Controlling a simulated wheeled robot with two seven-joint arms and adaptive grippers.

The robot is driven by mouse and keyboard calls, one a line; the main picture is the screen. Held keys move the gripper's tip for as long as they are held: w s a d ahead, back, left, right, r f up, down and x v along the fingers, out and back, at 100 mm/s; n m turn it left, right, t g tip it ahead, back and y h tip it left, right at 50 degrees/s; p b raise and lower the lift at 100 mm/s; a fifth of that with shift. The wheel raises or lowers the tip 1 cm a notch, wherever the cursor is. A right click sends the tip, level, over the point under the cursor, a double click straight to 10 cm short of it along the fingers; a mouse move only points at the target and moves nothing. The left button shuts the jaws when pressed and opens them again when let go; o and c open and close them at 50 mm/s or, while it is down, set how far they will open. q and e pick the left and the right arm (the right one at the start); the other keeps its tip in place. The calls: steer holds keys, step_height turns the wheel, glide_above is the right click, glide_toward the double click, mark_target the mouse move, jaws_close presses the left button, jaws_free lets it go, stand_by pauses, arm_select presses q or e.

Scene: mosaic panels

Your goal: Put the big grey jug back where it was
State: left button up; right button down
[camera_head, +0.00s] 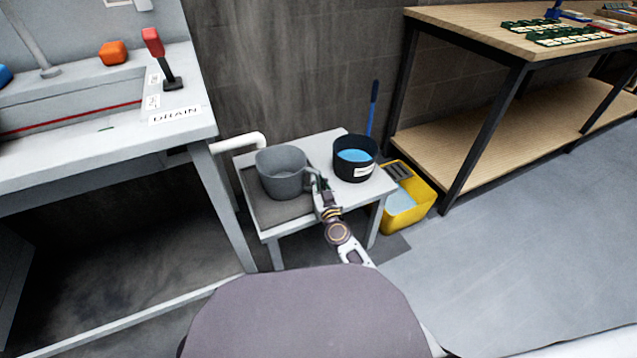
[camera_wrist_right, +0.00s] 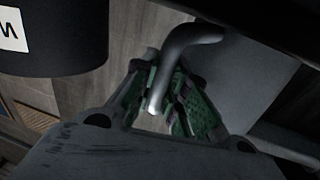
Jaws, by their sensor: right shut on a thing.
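The big grey jug (camera_head: 281,175) stands upright at the left of a small low table (camera_head: 335,208), over a dark grey mat (camera_head: 272,213). My right gripper (camera_head: 318,183) is at the jug's right side and is shut on its handle. In the right wrist view the handle (camera_wrist_right: 190,42) comes down between the green-padded fingers (camera_wrist_right: 165,105), with the jug's wall (camera_wrist_right: 245,75) to the right. Whether the jug's base rests fully on the mat is hard to tell. My left gripper is not in view.
A black bucket (camera_head: 343,170) with blue contents stands close to the right of my gripper; it also shows in the right wrist view (camera_wrist_right: 60,55). A white pipe (camera_head: 238,143) ends beside the jug. A yellow mop bucket (camera_head: 412,208) is on the floor. A sink bench (camera_head: 190,130) is at left.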

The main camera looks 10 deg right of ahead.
steer(key=shift+f, duration=0.1)
steer(key=c, duration=1.4)
jaws_free()
steer(key=shift+c, duration=0.2)
